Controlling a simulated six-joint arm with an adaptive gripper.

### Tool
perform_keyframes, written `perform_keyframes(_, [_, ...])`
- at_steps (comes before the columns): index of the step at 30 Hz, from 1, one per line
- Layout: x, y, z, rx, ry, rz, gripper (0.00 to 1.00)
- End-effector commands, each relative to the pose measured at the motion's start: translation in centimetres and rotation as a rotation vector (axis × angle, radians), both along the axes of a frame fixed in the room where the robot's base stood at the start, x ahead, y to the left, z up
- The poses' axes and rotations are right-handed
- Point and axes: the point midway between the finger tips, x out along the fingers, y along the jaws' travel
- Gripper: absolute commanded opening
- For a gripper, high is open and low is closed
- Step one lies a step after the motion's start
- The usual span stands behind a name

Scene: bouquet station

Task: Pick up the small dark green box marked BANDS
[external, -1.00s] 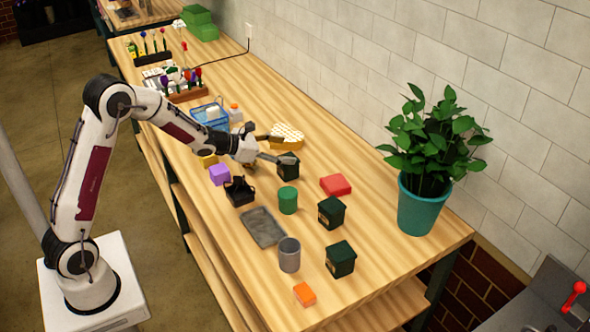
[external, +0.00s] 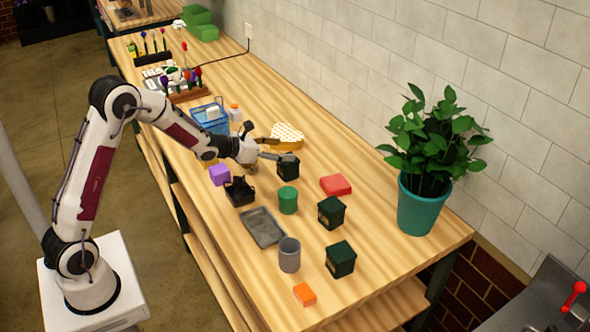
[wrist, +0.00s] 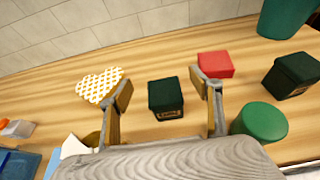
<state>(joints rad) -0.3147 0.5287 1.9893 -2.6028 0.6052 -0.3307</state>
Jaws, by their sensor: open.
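Three small dark green boxes stand on the wooden bench in the external view. The farthest one (external: 288,167) is right at my gripper (external: 270,148); the others are a middle one (external: 331,212) and a nearest one (external: 340,259). In the wrist view a dark green box (wrist: 166,98) with a small label stands between and beyond the fingertips of my open gripper (wrist: 160,88). The label's lettering is too small to read surely. Another dark green box (wrist: 291,75) shows at the right of the wrist view.
A green cylinder (external: 288,200) and a red block (external: 335,185) stand close by. A yellow-and-white heart-shaped box (external: 288,136) lies behind my gripper. A black container (external: 240,191), grey tray (external: 263,227), grey cup (external: 289,254) and potted plant (external: 418,205) stand around.

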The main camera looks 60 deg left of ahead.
Motion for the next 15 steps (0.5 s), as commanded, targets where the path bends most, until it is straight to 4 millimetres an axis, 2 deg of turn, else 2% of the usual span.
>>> perform_keyframes(6, [-0.02, -0.01, -1.42, 0.000, 0.001, -0.001, 0.64])
perform_keyframes(15, [0.00, -0.01, -1.47, 0.000, 0.000, 0.000, 0.64])
